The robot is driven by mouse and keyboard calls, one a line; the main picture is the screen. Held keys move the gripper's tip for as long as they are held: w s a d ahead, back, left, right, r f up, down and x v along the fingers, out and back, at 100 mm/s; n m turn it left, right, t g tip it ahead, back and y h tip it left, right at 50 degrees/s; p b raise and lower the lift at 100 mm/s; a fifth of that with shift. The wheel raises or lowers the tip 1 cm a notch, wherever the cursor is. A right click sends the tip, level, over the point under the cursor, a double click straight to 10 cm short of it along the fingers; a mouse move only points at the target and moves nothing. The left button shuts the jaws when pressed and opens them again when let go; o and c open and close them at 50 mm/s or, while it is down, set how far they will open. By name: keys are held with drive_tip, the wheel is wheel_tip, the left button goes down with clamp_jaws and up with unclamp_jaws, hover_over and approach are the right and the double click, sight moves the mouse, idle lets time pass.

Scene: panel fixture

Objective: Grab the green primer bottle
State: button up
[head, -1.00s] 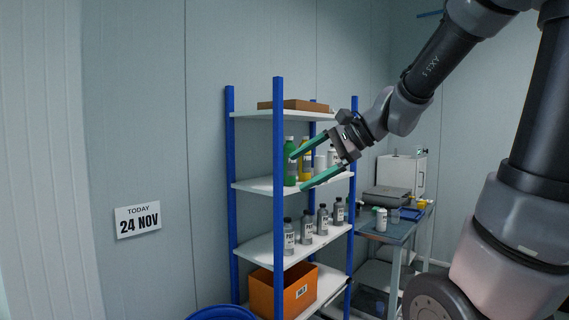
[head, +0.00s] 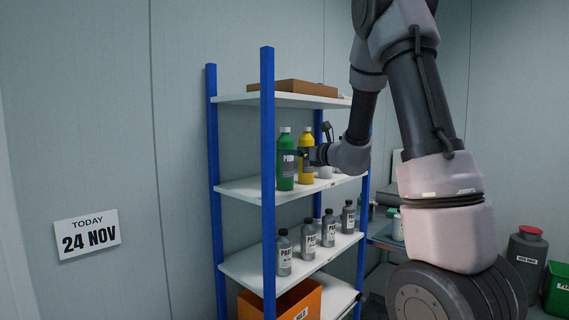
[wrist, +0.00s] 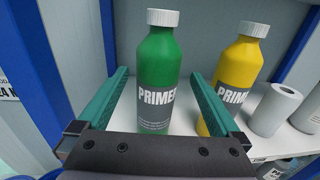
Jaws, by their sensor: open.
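The green primer bottle (head: 285,165) with a white cap stands upright on the middle shelf, left of a yellow primer bottle (head: 306,160). My gripper (head: 296,153) is at the bottles' height, and its fingers are hard to make out in the head view. In the wrist view my gripper (wrist: 160,74) is open, with the green bottle (wrist: 157,85) seen between its two green fingers and a gap on each side. The right finger overlaps the lower part of the yellow bottle (wrist: 237,75) in the picture; I cannot tell whether they touch.
The shelf's front blue post (head: 267,190) stands just left of the bottles. Several grey bottles (head: 308,236) stand on the shelf below, above an orange box (head: 300,302). A cardboard box (head: 292,88) lies on top.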

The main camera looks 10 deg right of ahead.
drive_tip(key=x, duration=0.7)
drive_tip(key=shift+a, duration=0.25)
drive_tip(key=shift+r, duration=0.1)
clamp_jaws()
